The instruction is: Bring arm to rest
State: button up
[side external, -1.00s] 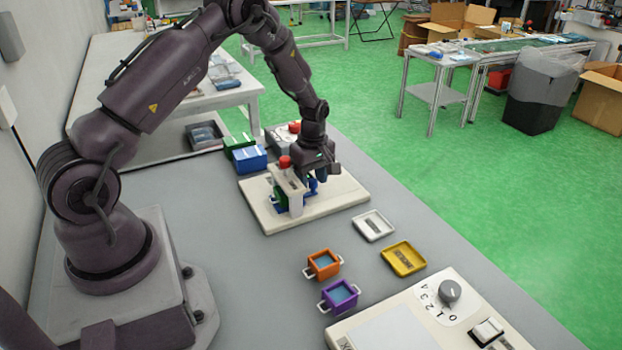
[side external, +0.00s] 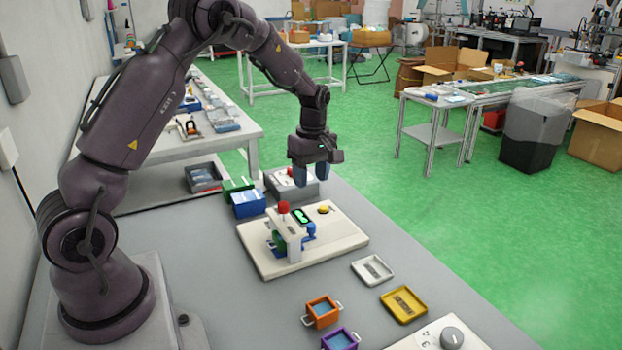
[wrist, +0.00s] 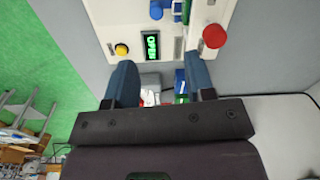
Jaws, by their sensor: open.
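My gripper (side external: 311,175) hangs in the air above the far side of the cream station board (side external: 268,264). Its two blue fingers are apart with nothing between them, also in the wrist view (wrist: 162,85). The station carries a white press-like block with a red knob (side external: 283,207), a green-lit display (side external: 301,215), a yellow button (side external: 323,209) and a blue part (side external: 310,230). In the wrist view the display (wrist: 151,46) shows green letters that seem to read OPEN. The red knob (wrist: 215,36) and yellow button (wrist: 121,49) show there too.
A blue box (side external: 248,204), a green box (side external: 237,187) and a grey box (side external: 292,185) stand behind the station. A white tray (side external: 372,270), a yellow tray (side external: 404,305), an orange bin (side external: 321,312) and a purple bin (side external: 340,340) lie in front. A control panel (side external: 430,337) is at the bottom.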

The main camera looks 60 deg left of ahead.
jog(key=s+d+r+m+t, duration=0.6)
jog(key=s+d+r+m, duration=1.2)
jog(key=s, duration=0.3)
jog(key=shift+s+d+m, duration=0.15)
jog(key=shift+m, duration=0.75)
